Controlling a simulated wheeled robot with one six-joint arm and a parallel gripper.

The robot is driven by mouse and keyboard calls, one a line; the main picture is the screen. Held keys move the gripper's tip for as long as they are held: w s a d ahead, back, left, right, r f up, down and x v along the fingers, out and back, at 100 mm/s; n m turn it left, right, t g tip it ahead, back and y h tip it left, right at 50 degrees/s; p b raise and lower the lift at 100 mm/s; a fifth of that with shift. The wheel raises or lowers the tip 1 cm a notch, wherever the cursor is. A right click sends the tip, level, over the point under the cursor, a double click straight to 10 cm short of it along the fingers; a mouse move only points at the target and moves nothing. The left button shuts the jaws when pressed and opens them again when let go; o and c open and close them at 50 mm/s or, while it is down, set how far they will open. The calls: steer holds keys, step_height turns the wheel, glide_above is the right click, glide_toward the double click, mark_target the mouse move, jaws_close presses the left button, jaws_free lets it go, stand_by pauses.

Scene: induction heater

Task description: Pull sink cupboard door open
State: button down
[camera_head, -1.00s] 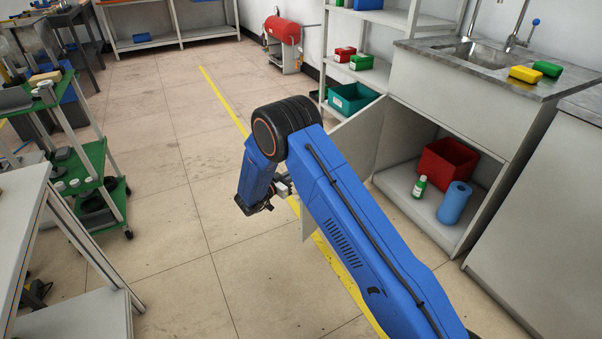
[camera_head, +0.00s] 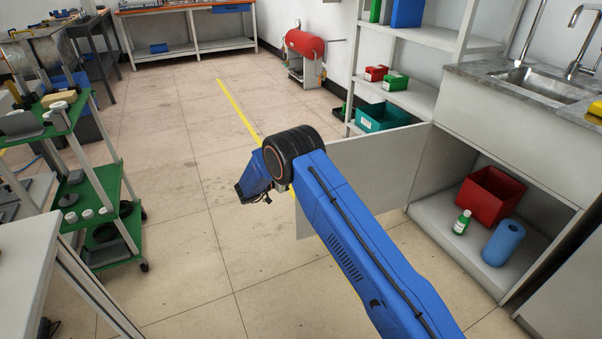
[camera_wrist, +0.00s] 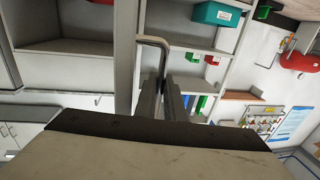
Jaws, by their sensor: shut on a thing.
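The sink cupboard door (camera_head: 372,165) is a pale panel in the head view. It stands swung well out from the cupboard, and the interior (camera_head: 438,222) is exposed. In the wrist view a bent metal handle (camera_wrist: 153,41) runs down between the two fingers of my gripper (camera_wrist: 163,88), which is shut on it. In the head view my blue arm and wrist hide part of the door, the handle and most of the gripper.
Inside the cupboard are a red bin (camera_head: 490,194), a green bottle (camera_head: 462,222) and a blue roll (camera_head: 503,243). A shelf unit (camera_head: 410,98) stands beyond the door. A green cart (camera_head: 98,192) is at left. The floor between (camera_head: 180,235) is clear.

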steer(key=shift+w, duration=0.3)
steer(key=c, duration=2.1)
jaws_free()
steer(key=shift+a, duration=0.1)
steer(key=v, duration=1.7)
steer(key=shift+s+a+f, duration=0.1)
steer(key=shift+a, duration=0.05)
